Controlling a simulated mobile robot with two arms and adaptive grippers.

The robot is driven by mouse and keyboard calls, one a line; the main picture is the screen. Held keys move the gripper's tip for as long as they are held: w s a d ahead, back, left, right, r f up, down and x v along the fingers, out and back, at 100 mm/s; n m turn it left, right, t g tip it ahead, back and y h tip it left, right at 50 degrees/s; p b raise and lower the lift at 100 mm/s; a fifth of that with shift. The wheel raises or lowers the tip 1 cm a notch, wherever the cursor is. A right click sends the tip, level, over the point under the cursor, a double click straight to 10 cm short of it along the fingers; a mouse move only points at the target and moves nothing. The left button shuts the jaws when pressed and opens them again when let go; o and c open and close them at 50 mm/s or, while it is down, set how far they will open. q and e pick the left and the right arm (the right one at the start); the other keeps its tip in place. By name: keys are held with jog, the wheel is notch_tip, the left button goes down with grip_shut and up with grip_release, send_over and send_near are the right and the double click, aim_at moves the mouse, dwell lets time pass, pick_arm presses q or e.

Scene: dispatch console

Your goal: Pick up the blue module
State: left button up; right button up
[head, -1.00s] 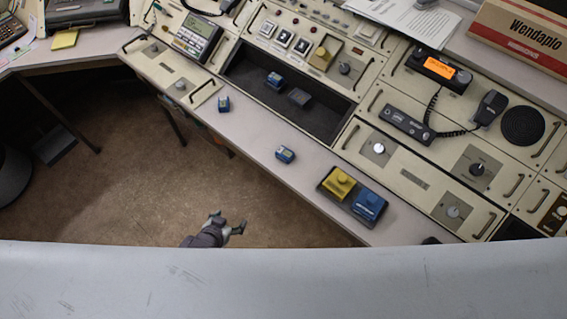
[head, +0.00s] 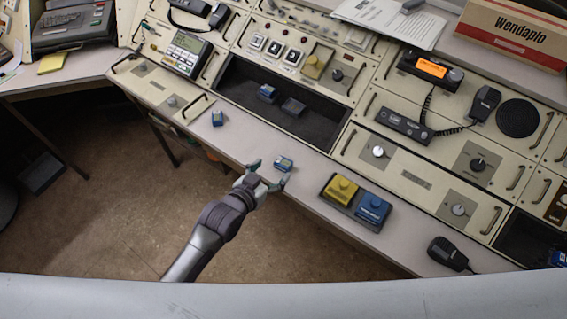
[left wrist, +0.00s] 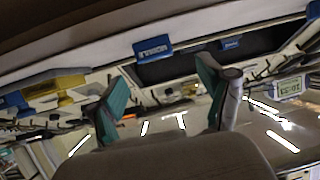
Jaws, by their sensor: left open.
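A small blue module (head: 284,163) with a pale label lies on the counter's front strip in the head view. My left gripper (head: 271,170) is open and empty at the counter's front edge, its fingers pointing toward this module, which lies just ahead of them. In the left wrist view, a blue module with white lettering (left wrist: 153,48) appears beyond the gap between the two open fingers (left wrist: 168,88). Another blue module (head: 217,118) lies farther left on the strip, and one more (head: 267,92) sits in the dark recess. My right gripper is not in view.
A dark tray holding a yellow block (head: 341,188) and a larger blue block (head: 373,208) stands right of the module. A dark grey block (head: 293,107) lies in the recess (head: 320,126). A black handset (head: 448,253) lies farther right.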

aim_at(282, 163)
pick_arm(q)
jog(key=x, duration=0.4)
jog(key=shift+w+d+f, duration=0.1)
jog(key=shift+d+f, duration=0.1)
jog(key=shift+d, duration=0.1)
jog(key=shift+w+d+f, duration=0.25)
jog(key=shift+w, duration=0.15)
jog(key=c, duration=1.3)
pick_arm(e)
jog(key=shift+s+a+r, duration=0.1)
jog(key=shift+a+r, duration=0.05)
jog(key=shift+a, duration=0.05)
pick_arm(q)
jog(key=shift+r+p, duration=0.25)
jog(key=shift+p, duration=0.1)
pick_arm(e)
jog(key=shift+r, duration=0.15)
